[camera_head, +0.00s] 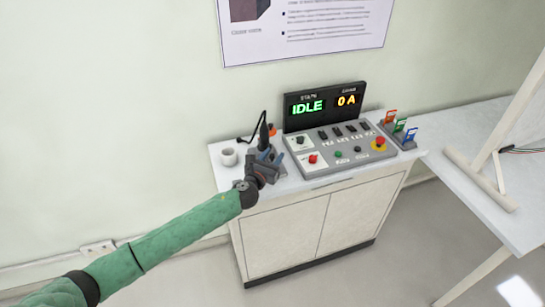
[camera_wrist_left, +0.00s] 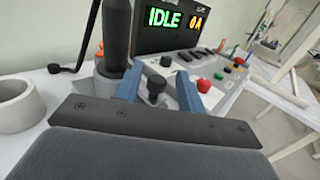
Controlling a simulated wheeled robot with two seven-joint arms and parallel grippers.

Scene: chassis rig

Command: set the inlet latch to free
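My left gripper (camera_head: 268,161) is at the left end of the grey control console (camera_head: 345,155). In the left wrist view its two blue fingers (camera_wrist_left: 158,92) stand apart, with a small black knob-like part (camera_wrist_left: 156,84) showing between them; I cannot tell whether they touch it. No label marks an inlet latch, so I cannot tell which part it is. The console carries a black knob (camera_head: 300,140) on a white plate and a red button (camera_head: 313,159) below it. The display (camera_head: 325,105) reads IDLE and 0 A. My right gripper is out of view.
A black upright handle with a cable (camera_head: 263,132) stands just behind my left gripper. A white cup (camera_head: 229,157) is to its left. A red mushroom button (camera_head: 379,143) and coloured tags (camera_head: 400,125) are at the right. A white table (camera_head: 500,150) stands further right.

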